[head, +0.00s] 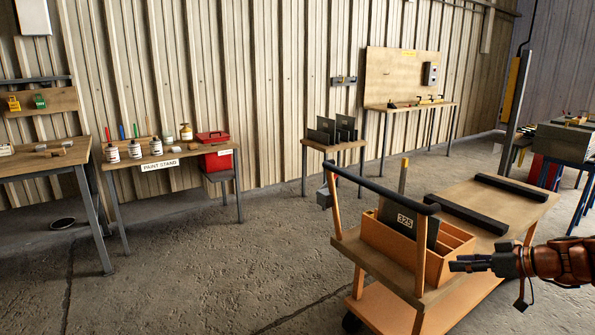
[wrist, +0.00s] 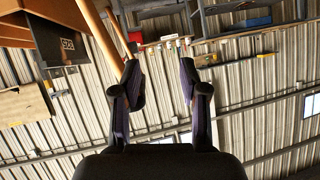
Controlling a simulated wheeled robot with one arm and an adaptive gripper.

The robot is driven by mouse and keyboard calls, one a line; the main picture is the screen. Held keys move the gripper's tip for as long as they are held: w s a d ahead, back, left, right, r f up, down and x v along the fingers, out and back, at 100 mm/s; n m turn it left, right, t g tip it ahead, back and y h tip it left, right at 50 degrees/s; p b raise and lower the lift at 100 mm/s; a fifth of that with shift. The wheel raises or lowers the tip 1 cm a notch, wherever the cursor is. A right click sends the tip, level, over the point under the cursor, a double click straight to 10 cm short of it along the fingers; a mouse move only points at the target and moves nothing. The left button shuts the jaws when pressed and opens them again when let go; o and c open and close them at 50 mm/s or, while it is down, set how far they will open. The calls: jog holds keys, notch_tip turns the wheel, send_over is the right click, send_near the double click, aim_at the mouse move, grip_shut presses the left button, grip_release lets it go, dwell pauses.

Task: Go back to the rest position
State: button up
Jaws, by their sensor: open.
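My gripper (head: 458,264) is at the right of the head view, its fingers pointing left. It is beside the cart's orange divided box (head: 387,241), in front of its right part in the picture. In the wrist view my gripper (wrist: 160,80) shows two dark fingers spread apart with nothing between them. A dark panel marked 325 (head: 404,221) stands tilted in the box; it also shows upside down in the wrist view (wrist: 70,46).
The wooden cart (head: 513,206) has a dark push handle (head: 380,187) and two black bars on top. Behind stand a paint stand (head: 190,161) with bottles and a red box (head: 214,150), a small table (head: 333,150) with dark panels, and benches. Open concrete floor lies left of the cart.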

jog(key=s+a+g, duration=0.3)
jog(key=s+a, duration=0.1)
jog(key=a, duration=0.5)
jog(key=s+a+g, duration=0.2)
jog(key=s+a, duration=0.1)
jog(key=a, duration=0.6)
jog(key=s+a+f+m+g+h, duration=0.2)
jog(key=s+a+g, duration=0.2)
jog(key=s+a, duration=0.55)
jog(key=s+d+f+m+g+h, duration=0.1)
jog(key=s+d+f+m+h, duration=0.15)
jog(key=s, duration=0.85)
jog(key=s+d+f+m+g+h, duration=0.2)
jog(key=s+h, duration=0.2)
jog(key=s, duration=0.8)
notch_tip(320, 180, up, 14)
jog(key=w+t+p, duration=0.1)
jog(key=p, duration=1.2)
jog(key=shift+a, duration=0.25)
